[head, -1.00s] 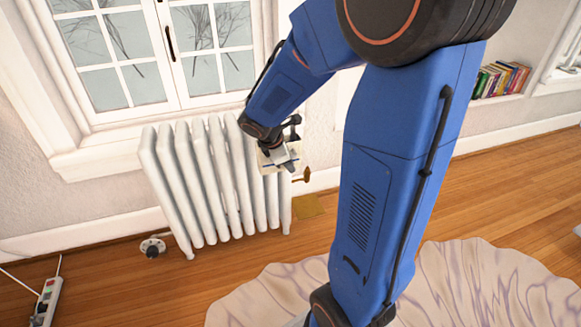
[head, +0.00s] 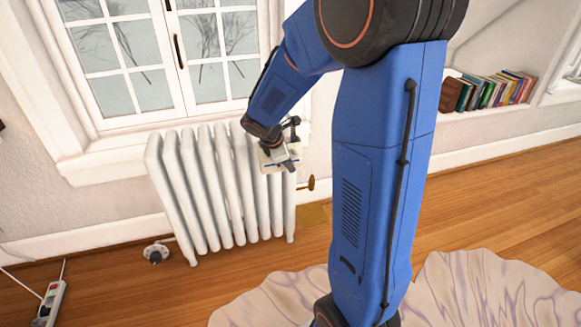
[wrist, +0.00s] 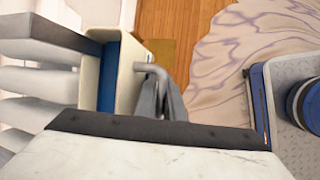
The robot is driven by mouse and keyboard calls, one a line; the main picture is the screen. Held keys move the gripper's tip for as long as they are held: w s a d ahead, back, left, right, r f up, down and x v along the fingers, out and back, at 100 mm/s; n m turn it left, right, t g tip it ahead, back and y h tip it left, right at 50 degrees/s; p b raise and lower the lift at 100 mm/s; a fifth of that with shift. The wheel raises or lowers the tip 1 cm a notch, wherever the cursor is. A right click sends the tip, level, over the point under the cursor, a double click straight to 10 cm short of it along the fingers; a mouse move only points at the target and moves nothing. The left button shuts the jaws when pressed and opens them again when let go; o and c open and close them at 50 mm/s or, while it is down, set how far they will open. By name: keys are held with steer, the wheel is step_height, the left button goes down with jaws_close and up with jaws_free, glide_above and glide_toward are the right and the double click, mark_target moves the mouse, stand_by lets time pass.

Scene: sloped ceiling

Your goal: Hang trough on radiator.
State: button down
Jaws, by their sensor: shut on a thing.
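The trough (head: 270,161) is a small cream box with a blue strip inside. It is at the upper right end of the white ribbed radiator (head: 212,190), and the head view does not show clearly whether they touch. My gripper (head: 283,156) is shut on it. In the wrist view the cream trough (wrist: 124,72) lies beside the radiator's columns (wrist: 38,82), with a bent grey hook at its right wall. The grey fingers of my gripper (wrist: 163,98) are at that same wall. The trough's far side and any hold on the radiator are hidden.
A window (head: 160,55) is above the radiator. A brass knob (head: 307,185) and a tan floor patch (head: 313,214) are to its right. A pale rug (head: 480,290) covers the front floor. A power strip (head: 48,303) lies at lower left. Wood floor is bare at right.

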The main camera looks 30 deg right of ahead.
mark_target(284, 168)
steer(key=shift+w+d+f, duration=0.1)
steer(key=shift+w+d, duration=0.15)
steer(key=shift+w, duration=0.55)
steer(key=shift+w+d+f, duration=0.1)
steer(key=shift+w+d, duration=0.1)
steer(key=shift+w, duration=0.6)
steer(key=shift+s+f, duration=0.1)
steer(key=shift+f, duration=2.6)
steer(key=c, duration=1.8)
jaws_free()
steer(key=shift+o, duration=0.2)
steer(key=v, duration=1.7)
steer(key=shift+s+a+r, duration=0.1)
steer(key=shift+s+a, duration=0.05)
steer(key=shift+s, duration=0.1)
